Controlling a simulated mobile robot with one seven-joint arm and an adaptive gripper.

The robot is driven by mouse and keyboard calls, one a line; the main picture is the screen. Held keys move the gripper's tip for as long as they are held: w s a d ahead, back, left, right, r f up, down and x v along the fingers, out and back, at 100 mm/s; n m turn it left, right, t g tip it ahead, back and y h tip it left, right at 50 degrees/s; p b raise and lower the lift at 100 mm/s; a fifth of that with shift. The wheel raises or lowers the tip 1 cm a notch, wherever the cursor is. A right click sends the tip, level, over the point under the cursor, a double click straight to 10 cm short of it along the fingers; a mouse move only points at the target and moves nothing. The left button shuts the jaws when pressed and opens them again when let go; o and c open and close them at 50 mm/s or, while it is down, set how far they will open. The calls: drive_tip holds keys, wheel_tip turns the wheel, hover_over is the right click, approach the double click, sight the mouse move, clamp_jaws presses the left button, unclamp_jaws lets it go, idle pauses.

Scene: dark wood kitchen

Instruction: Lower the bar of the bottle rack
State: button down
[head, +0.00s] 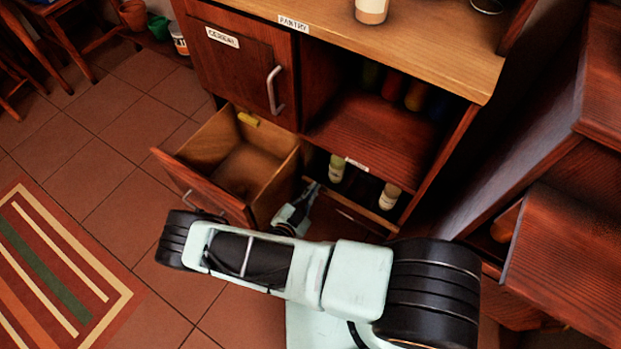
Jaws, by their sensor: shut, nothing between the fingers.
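The bottle rack (352,203) is in the lower right opening of the dark wood cabinet, under the open shelf. Two light bottles stand in it, a greenish one (337,168) at left and a paler one (389,196) at right. A thin light edge runs along the rack's front below the bottles; I cannot tell whether it is the bar. My gripper (311,190) is at the left end of the rack, beside the open drawer. It is shut and empty. I cannot tell whether it touches the rack. My arm hides part of the rack's lower front.
An open, mostly empty drawer (193,186) juts out left of my gripper, with a small yellow thing (248,119) inside. Above it is a closed cabinet door (235,62). Dark red furniture (575,235) stands close at right. The tiled floor (100,195) at left is free.

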wheel_tip(320, 180, up, 8)
drive_tip(key=shift+w+a+f, duration=0.2)
drive_tip(key=shift+w+a, duration=0.15)
drive_tip(key=shift+s, duration=0.1)
idle(0.4)
